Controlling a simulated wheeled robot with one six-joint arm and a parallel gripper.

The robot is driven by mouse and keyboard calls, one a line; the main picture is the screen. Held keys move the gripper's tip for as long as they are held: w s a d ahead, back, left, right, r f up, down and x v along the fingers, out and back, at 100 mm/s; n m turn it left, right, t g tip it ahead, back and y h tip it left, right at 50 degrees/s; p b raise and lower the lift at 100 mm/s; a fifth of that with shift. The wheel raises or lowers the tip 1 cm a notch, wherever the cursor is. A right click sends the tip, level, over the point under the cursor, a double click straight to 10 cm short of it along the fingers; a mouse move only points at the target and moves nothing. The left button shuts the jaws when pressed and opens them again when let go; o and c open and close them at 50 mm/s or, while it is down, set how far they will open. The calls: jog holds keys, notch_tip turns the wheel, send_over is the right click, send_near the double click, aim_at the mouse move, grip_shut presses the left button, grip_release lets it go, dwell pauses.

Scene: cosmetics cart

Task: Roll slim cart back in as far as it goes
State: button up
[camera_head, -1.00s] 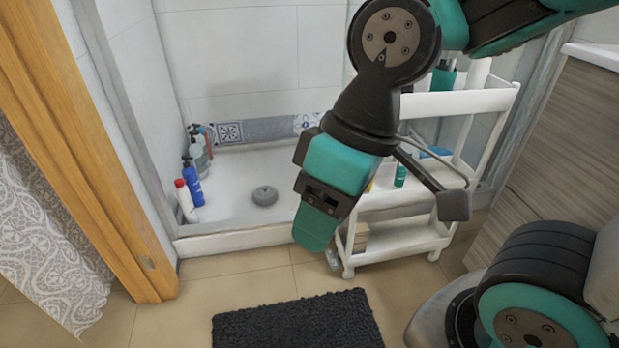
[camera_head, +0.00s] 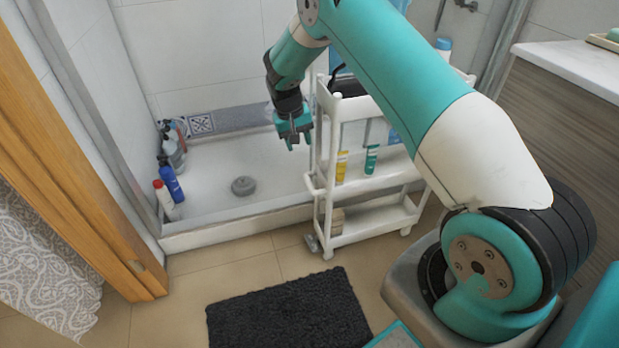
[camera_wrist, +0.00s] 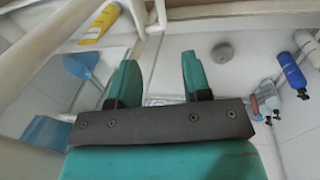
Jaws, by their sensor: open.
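The slim cart (camera_head: 376,181) is a white, tiered trolley standing upright on the tile floor, in front of the shower tray's right part and left of the wood-grain cabinet. It holds a yellow tube (camera_head: 342,166) and a green tube (camera_head: 371,158) on its middle shelf. My gripper (camera_head: 293,143) is open and empty, just left of the cart's left end and above the shower tray, pointing down. In the wrist view, my gripper (camera_wrist: 157,75) shows two spread teal fingers with nothing between them. White cart bars (camera_wrist: 40,58) show at upper left there. My arm hides part of the cart's top.
The wood-grain cabinet (camera_head: 556,130) stands at right. The shower tray (camera_head: 215,205) has a raised front edge and several bottles (camera_head: 170,178) along its left wall. A dark mat (camera_head: 288,312) lies on the floor in front. Tile between mat and tray is clear.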

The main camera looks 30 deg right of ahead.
aim_at(311, 184)
jog(key=d+f+b, duration=0.1)
jog(key=f, duration=0.4)
jog(key=d+f+b, duration=0.1)
jog(key=f, duration=0.5)
jog(key=s+d+f+b, duration=0.1)
jog(key=f, duration=0.5)
jog(key=shift+d+f, duration=0.15)
grip_shut()
jog(key=shift+d, duration=0.15)
